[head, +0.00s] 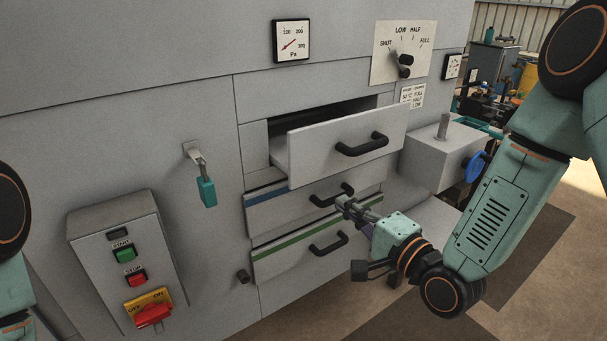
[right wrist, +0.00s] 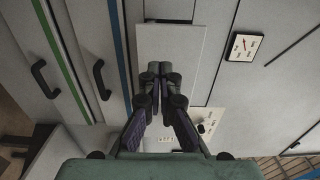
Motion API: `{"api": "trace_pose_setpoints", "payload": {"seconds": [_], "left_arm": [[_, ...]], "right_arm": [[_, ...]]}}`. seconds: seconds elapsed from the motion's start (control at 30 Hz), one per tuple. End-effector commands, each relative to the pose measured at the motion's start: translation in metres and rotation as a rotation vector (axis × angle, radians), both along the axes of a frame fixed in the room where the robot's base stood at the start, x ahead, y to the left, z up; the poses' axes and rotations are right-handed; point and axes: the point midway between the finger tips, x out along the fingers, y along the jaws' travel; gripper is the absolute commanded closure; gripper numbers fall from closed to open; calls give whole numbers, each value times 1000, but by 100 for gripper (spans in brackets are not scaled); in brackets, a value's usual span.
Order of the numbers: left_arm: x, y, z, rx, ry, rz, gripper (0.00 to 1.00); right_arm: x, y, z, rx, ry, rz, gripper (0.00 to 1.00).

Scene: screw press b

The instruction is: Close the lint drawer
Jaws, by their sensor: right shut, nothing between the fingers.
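The top drawer (head: 345,140) is pulled out of the grey machine front, with a plain light-grey face and a black bar handle (head: 361,145). I see no label naming it the lint drawer. It also shows in the right wrist view (right wrist: 185,45), where its handle is not visible, and my fingers cover part of its face. My right gripper (head: 343,204) is shut and empty. My left gripper is out of view.
Below are a blue-striped drawer (head: 290,208) and a green-striped drawer (head: 290,255), both pushed in, with black handles. A grey box with a blue wheel (head: 474,167) juts out at right.

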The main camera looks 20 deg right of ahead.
Motion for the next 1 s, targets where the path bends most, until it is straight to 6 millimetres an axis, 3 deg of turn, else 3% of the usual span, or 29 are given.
{"api": "trace_pose_setpoints", "payload": {"seconds": [0.27, 0.8, 1.0], "left_arm": [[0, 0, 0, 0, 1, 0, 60], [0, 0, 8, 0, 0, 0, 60], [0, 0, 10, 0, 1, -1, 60]], "right_arm": [[20, 9, 0, 2, 2, 4, 100], [109, 39, 1, 4, 1, 5, 100], [128, 45, 0, 5, 4, 3, 100]]}}
